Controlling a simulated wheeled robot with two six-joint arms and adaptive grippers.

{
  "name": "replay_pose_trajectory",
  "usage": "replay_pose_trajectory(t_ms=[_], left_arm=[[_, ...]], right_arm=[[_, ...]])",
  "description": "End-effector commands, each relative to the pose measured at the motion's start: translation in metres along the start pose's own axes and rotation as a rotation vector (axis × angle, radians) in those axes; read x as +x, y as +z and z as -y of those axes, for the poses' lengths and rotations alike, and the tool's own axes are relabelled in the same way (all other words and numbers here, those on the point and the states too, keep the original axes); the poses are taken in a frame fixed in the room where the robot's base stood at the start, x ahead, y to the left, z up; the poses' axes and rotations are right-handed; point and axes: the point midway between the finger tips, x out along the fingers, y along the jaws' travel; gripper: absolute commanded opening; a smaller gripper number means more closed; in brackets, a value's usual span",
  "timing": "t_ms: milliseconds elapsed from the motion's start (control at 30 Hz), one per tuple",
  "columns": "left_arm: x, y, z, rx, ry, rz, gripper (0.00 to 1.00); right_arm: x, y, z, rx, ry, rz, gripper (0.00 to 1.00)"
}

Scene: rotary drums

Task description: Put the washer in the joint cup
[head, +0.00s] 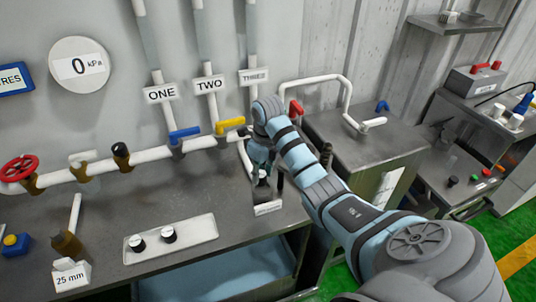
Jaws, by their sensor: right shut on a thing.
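My right gripper (262,166) points down below the sign THREE, over a small dark stand (267,198) with a white label at the bench's right end. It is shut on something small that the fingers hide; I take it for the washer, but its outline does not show. The joint cup cannot be made out for certain; the spot just under the fingers is partly covered by the gripper. My left gripper is out of view.
A pipe with a blue lever (184,133), a yellow lever (230,125) and a red handwheel (19,168) runs along the wall. A pale plate (196,233) with two black-and-white pieces lies on the bench (110,210). A brass fitting (68,245) stands by the 25 mm sign (71,276).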

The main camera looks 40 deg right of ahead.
Motion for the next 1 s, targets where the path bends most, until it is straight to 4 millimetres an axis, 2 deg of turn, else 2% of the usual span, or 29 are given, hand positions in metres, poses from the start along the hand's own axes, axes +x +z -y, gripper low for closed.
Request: replay_pose_trajectory(t_ms=[33, 100, 167, 400, 533, 567, 667, 1000], left_arm=[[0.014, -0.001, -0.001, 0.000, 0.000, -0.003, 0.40], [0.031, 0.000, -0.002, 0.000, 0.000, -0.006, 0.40], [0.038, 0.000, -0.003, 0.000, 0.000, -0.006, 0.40], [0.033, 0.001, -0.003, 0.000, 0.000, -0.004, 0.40], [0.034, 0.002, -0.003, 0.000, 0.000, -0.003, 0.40], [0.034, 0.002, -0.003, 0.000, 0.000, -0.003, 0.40], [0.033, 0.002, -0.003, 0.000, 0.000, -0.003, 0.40], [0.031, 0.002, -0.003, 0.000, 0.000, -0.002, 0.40]], right_arm=[[0.017, -0.002, -0.001, -0.002, 0.001, -0.002, 0.03], [0.034, -0.002, -0.003, -0.006, 0.001, -0.002, 0.03], [0.041, -0.001, -0.004, -0.010, 0.002, -0.002, 0.03], [0.036, 0.000, -0.004, -0.010, 0.001, -0.002, 0.03], [0.040, 0.000, -0.004, -0.010, 0.001, -0.002, 0.03], [0.039, 0.000, -0.004, -0.010, 0.001, -0.001, 0.35], [0.039, 0.000, -0.004, -0.010, 0.001, -0.001, 0.50], [0.034, 0.001, -0.004, -0.010, 0.001, -0.001, 0.50]])
